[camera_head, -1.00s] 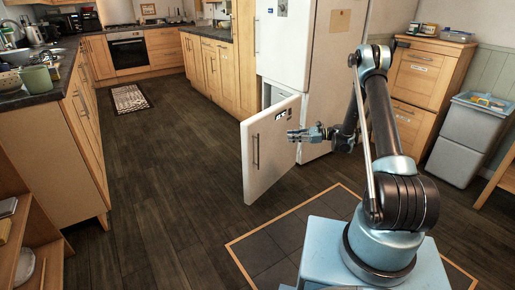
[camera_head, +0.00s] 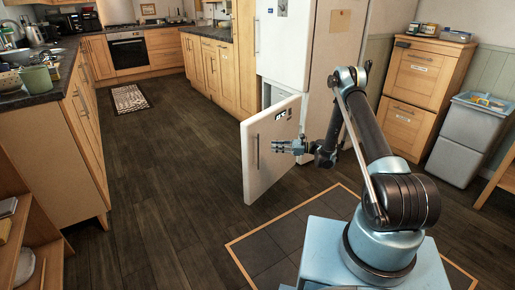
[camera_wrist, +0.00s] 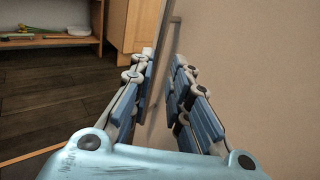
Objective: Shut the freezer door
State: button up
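The freezer door (camera_head: 262,170) is the white lower door of the tall fridge-freezer, and it stands open, swung out toward the left and front. Its vertical handle (camera_head: 255,150) is near its left edge. My gripper (camera_head: 281,146) is in front of the door's outer face, around mid-height and to the right of the handle. In the wrist view, the two fingers of my gripper (camera_wrist: 160,85) are apart with nothing clearly held between them. The door face (camera_wrist: 255,75) fills the right side there, and the handle (camera_wrist: 172,45) shows beyond the fingers. I cannot tell whether the fingers touch the door.
The upper fridge door (camera_head: 284,40) is closed. A wooden drawer cabinet (camera_head: 415,95) and grey stacked bins (camera_head: 468,135) stand at the right. A counter (camera_head: 55,150) and shelf (camera_head: 18,235) line the left.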

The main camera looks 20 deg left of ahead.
jog(key=s+a, duration=0.2)
jog(key=a, duration=0.7)
jog(key=shift+a, duration=0.4)
grip_shut()
